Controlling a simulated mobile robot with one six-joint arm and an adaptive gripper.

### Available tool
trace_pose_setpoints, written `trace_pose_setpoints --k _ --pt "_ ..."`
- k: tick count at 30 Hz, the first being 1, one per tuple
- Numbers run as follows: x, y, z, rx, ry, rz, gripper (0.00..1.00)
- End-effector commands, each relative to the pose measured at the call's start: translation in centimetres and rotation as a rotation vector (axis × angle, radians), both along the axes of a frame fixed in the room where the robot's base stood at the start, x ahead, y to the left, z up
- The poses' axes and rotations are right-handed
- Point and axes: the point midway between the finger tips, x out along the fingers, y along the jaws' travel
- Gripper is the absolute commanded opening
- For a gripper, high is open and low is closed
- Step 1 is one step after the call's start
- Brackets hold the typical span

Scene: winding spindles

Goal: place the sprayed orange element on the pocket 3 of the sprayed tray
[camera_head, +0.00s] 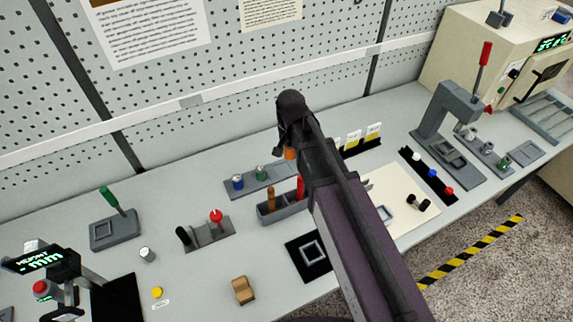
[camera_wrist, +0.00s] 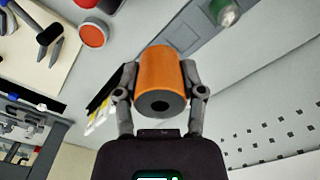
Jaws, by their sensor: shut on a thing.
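My gripper (camera_wrist: 162,88) is shut on the orange element (camera_wrist: 163,66), a cylinder with a dark end and a central hole. In the head view the orange element (camera_head: 289,153) shows only partly beside my arm, at the right end of a long grey tray (camera_head: 248,185). In the wrist view the tray (camera_wrist: 207,38) runs behind the orange element, with the green-topped element (camera_wrist: 228,15) farther along. I cannot tell the height of the orange element above the tray.
A grey bin (camera_head: 284,213) with an orange-brown and a red tool handle stands in front of the tray. A grey stand (camera_head: 208,236) is to its left. A cream board (camera_head: 411,224) lies right of my arm. The perforated wall (camera_head: 215,130) is behind.

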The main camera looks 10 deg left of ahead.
Motion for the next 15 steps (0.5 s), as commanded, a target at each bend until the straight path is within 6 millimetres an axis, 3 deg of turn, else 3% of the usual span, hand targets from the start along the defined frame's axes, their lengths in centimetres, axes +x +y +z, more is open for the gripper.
trace_pose_setpoints --k 15 --pt "0.57 -0.23 -0.43 0.0 0.0 0.0 0.0"
